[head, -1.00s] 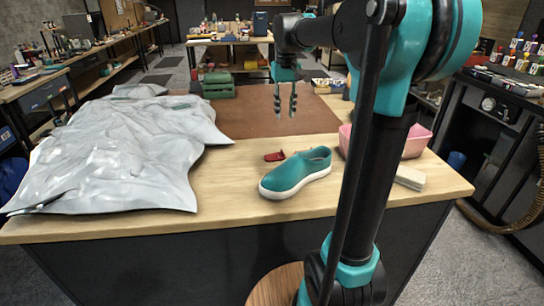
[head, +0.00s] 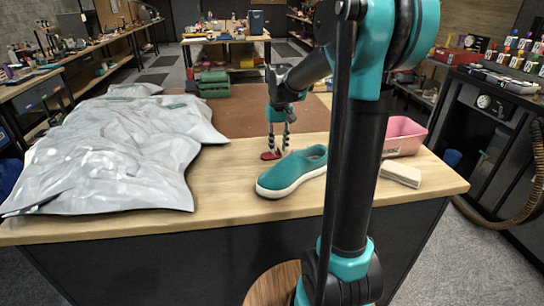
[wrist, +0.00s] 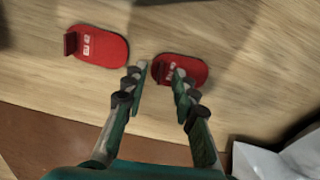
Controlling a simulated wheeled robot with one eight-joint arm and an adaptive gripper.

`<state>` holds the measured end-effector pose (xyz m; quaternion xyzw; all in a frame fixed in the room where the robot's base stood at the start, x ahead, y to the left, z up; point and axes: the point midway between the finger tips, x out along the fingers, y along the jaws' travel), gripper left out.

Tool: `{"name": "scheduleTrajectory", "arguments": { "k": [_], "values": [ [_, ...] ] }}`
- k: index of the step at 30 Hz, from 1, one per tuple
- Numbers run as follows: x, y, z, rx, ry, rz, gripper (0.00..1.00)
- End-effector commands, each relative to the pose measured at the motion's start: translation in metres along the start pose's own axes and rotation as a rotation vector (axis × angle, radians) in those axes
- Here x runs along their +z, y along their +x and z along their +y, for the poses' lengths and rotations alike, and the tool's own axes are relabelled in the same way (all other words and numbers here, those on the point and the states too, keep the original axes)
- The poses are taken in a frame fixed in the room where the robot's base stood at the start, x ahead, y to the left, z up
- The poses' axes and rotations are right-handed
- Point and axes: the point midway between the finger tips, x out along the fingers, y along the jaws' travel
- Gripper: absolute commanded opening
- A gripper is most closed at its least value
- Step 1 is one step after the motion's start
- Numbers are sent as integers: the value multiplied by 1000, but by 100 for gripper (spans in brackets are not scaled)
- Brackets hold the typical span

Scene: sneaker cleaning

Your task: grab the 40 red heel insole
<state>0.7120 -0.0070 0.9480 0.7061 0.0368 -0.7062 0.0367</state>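Two red heel insoles with small white marks lie on the wooden table in the wrist view, one at the left (wrist: 97,46) and one at the right (wrist: 184,70). I cannot read their numbers surely. My gripper (wrist: 161,69) is open, its fingertips just over the near edge of the right insole, one at its left edge and one over its middle. In the head view my gripper (head: 279,138) points down at the left red insole (head: 270,155), behind the shoe. The other insole is hidden there.
A teal shoe (head: 292,172) with a white sole stands close in front of my gripper. A crumpled grey bag (head: 110,150) covers the table's left side. A pink bin (head: 404,136) and a pale block (head: 400,174) are at the right. A brown mat (head: 240,120) lies behind.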

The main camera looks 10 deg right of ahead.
Motion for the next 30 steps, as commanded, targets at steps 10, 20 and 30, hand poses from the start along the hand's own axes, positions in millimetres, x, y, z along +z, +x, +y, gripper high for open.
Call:
{"name": "scheduleTrajectory", "arguments": {
  "k": [10,20,30],
  "values": [
    [0,8,0,0,0,0,26],
    [0,8,0,0,0,0,0],
    [0,5,0,0,0,0,0]
  ]
}}
